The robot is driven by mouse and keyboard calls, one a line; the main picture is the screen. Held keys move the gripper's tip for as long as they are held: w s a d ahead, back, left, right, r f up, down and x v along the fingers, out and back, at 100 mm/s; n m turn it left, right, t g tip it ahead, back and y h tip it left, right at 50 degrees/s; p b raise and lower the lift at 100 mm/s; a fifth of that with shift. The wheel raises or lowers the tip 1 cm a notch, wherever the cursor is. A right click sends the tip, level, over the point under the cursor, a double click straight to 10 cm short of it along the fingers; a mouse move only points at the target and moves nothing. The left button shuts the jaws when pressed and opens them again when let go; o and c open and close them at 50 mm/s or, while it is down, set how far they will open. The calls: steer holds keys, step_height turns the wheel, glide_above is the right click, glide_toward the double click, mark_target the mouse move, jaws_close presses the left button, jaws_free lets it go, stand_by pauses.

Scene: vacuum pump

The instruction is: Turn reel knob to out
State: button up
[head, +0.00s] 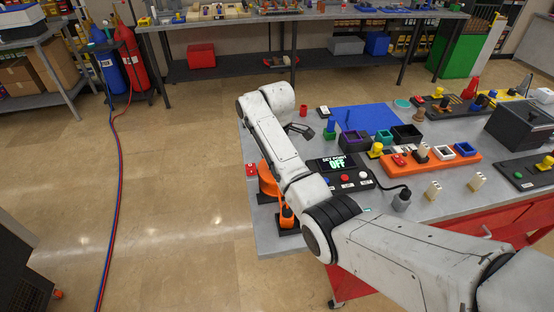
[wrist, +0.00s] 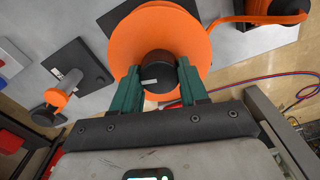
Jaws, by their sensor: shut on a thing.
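The reel is an orange disc (wrist: 158,32) with a black round knob (wrist: 160,68) at its centre, seen in the wrist view. A short white mark shows on the knob's face. My gripper (wrist: 159,82) has its two green fingers on either side of the knob, shut on it. In the head view the orange reel (head: 266,180) stands at the table's left edge, partly behind my arm. My gripper is hidden there by the arm. No label for "out" is readable in either view.
An orange-topped post (wrist: 54,97) on a black plate stands left of the reel in the wrist view. An orange strap (wrist: 250,20) runs right from the reel. In the head view a control box (head: 345,172) reading "SET POINT OFF" sits just right of my arm.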

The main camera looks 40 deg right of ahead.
steer(key=shift+w+r+n, duration=0.1)
steer(key=shift+r+n, duration=0.05)
steer(key=shift+n, duration=1.45)
steer(key=o, duration=1.1)
steer(key=shift+c, duration=0.2)
